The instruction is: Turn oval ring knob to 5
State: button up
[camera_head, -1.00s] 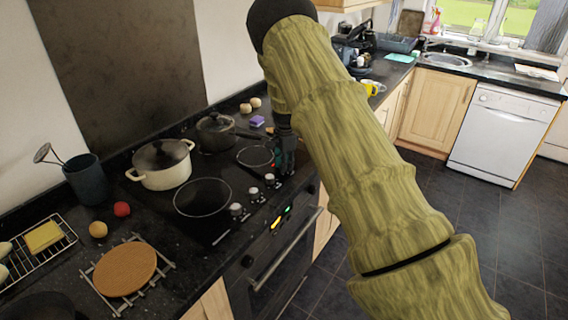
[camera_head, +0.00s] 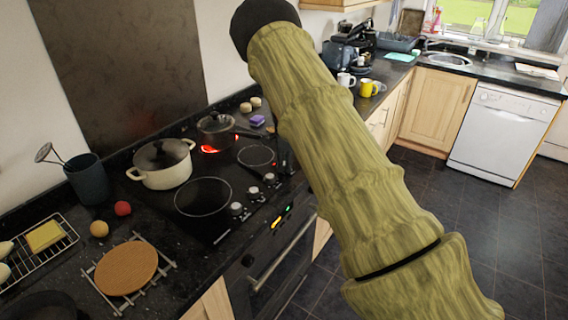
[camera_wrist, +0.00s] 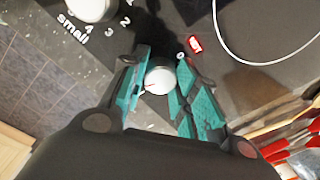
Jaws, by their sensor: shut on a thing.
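My gripper (camera_wrist: 158,84) has its two teal-padded fingers on either side of a round white knob (camera_wrist: 159,79) on the dark hob and is shut on it. A small dark pointer line shows on the knob, but the number it points to cannot be read. A neighbouring white knob (camera_wrist: 92,6) carries the word "small" and several numbers. The gripped knob is hidden there, and my gripper is mostly hidden behind my arm.
A cream pot (camera_head: 163,165) stands at the hob's left. Red-handled utensils (camera_wrist: 290,155) are at the wrist view's lower right.

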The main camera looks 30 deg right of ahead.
aim_at(284, 164)
jog(key=shift+w+r, duration=0.1)
jog(key=shift+r, duration=0.05)
jog(key=o, duration=1)
jog(key=shift+o, duration=0.2)
notch_tip(284, 164, up, 12)
jog(key=shift+s, duration=0.3)
jog(key=shift+a, duration=0.1)
